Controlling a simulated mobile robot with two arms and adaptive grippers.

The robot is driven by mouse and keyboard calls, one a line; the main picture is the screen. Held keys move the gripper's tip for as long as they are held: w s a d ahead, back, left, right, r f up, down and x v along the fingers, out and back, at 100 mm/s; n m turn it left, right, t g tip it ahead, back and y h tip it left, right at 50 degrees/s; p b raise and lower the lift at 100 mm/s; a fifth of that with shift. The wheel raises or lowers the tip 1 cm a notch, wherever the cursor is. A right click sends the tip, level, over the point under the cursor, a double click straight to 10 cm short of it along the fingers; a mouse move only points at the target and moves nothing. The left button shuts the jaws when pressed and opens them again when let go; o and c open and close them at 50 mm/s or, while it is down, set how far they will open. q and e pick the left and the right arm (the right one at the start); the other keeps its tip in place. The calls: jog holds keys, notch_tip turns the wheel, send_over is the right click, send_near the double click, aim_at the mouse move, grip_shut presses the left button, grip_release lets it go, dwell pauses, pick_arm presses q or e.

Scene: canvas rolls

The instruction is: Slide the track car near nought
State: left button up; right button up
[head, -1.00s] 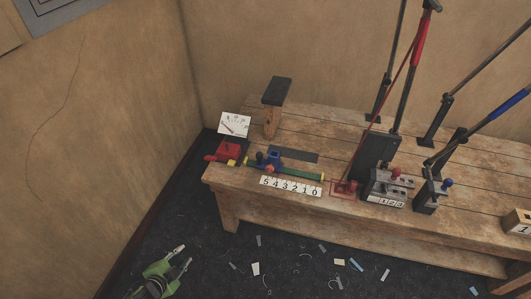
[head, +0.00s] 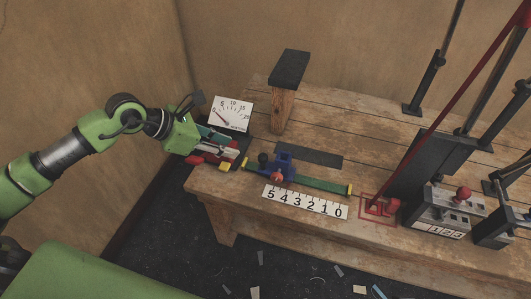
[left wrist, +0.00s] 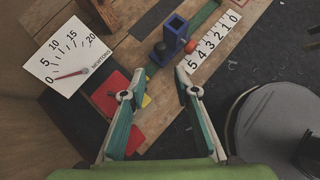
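The track car (head: 283,165) is a blue block with a dark knob and an orange-red part. It sits on the green track (head: 322,183), near the 5 and 4 end of the white number strip (head: 305,201); nought is at the strip's right end. In the left wrist view the blue car (left wrist: 174,34) is just beyond the fingertips, with the strip (left wrist: 213,40) to its right. My left gripper (head: 235,145) is over the bench's left end, left of the car. In the left wrist view its fingers (left wrist: 159,72) are apart and empty. My right gripper is not in view.
A red block (left wrist: 115,92) lies below my left fingers. A newtons dial card (head: 231,112) stands behind them. A post with a dark top (head: 286,85) rises behind the track. Tall levers and a grey box (head: 447,210) stand to the right.

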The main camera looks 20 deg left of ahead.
aim_at(259, 157)
pick_arm(q)
jog(key=b+x, duration=0.1)
jog(key=x, duration=1.2)
jog(key=shift+d+f+b, duration=0.2)
jog(key=shift+b, duration=0.15)
grip_shut()
